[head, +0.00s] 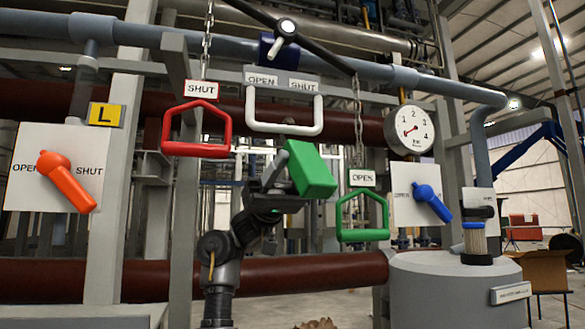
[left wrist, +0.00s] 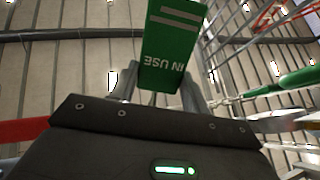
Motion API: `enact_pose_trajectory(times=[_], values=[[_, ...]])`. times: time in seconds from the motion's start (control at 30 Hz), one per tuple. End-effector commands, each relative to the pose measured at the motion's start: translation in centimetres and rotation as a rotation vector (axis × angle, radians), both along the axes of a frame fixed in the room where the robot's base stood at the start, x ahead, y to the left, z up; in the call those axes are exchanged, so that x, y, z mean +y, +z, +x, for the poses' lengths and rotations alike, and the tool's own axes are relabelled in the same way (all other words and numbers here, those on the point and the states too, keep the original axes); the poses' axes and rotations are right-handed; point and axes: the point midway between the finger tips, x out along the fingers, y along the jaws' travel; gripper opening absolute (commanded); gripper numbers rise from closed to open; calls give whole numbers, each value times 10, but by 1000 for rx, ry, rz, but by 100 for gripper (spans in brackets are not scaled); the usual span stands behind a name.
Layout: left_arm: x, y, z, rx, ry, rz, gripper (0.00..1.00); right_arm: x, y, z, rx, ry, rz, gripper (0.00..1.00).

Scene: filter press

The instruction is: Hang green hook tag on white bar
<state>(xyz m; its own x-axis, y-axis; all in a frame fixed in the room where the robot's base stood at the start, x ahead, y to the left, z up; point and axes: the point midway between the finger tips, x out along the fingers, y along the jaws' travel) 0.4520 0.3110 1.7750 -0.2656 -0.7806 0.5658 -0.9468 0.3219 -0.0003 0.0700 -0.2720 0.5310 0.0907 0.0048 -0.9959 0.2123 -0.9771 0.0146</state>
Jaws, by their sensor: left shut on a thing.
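The green tag (head: 312,170) is tilted in the air in my left gripper (head: 276,172), which is shut on it. In the left wrist view the tag (left wrist: 170,45) stands up from between the fingers and carries the words "IN USE"; its hook cannot be made out clearly. The white bar (head: 284,130) is a U-shaped handle under "OPEN" and "SHUT" labels. In the head view the tag is just below the bar's right part, with a small gap in the picture; the depth between them cannot be told. My right gripper is not in view.
A red handle (head: 168,133) hangs on a chain left of the bar, and a green handle (head: 341,220) hangs at its right. An orange lever (head: 66,181), a blue lever (head: 432,202) and a gauge (head: 409,131) flank them. A grey tank (head: 440,290) stands lower right.

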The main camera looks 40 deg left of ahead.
Motion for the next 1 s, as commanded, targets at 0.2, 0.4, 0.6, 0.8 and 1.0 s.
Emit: enact_pose_trajectory(times=[0.2, 0.4, 0.6, 0.8, 1.0], values=[[0, 0, 0, 0, 0, 1, 72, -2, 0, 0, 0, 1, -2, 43], [0, 0, 0, 0, -1, 1, 72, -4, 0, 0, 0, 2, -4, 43], [9, -9, 4, 3, 1, 2, 72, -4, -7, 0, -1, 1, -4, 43], [39, -31, 13, 3, 4, 0, 72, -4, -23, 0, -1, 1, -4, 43], [67, -50, 23, 4, 4, 0, 72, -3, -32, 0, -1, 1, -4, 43]])
